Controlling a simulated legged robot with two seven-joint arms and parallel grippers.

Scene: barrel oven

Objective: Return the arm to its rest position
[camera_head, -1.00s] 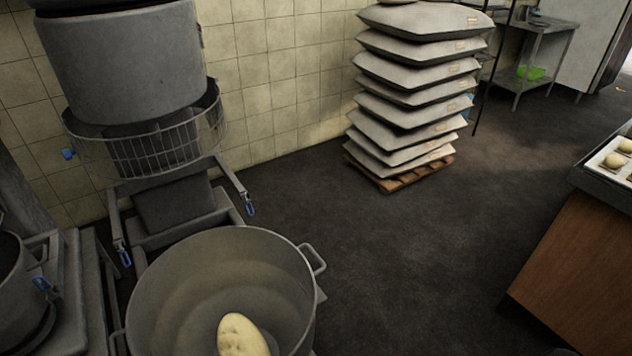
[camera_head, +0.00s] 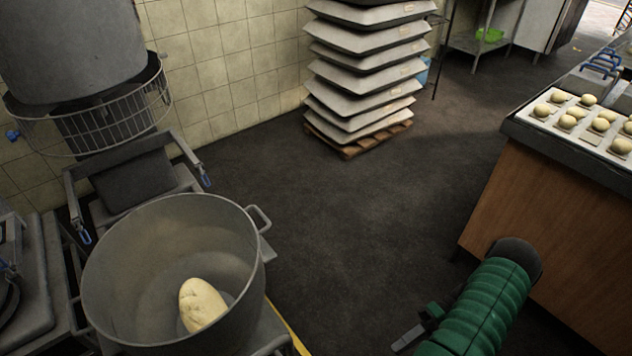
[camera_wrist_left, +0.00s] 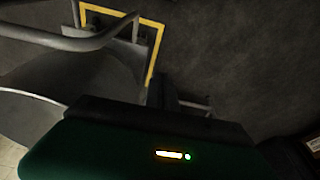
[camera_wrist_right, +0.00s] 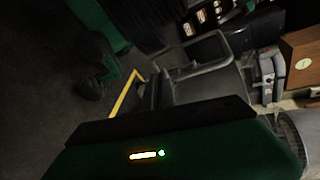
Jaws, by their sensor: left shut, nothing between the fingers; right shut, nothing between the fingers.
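My right arm, green and ribbed, comes in at the lower right of the head view, beside the wooden counter. The grey tip of my right gripper (camera_head: 408,338) shows at its lower left, above the floor, shut and empty. In the right wrist view its green housing fills the bottom. My left gripper is outside the head view. In the left wrist view its dark fingers (camera_wrist_left: 163,92) show beyond the green housing, shut and empty, near the rim of a grey metal bowl.
A large grey mixing bowl (camera_head: 130,285) holds a pale dough lump (camera_head: 201,304). A mixer (camera_head: 75,50) with a wire guard stands behind it. A counter (camera_head: 540,205) carries a tray of dough balls (camera_head: 603,123). The floor between is clear.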

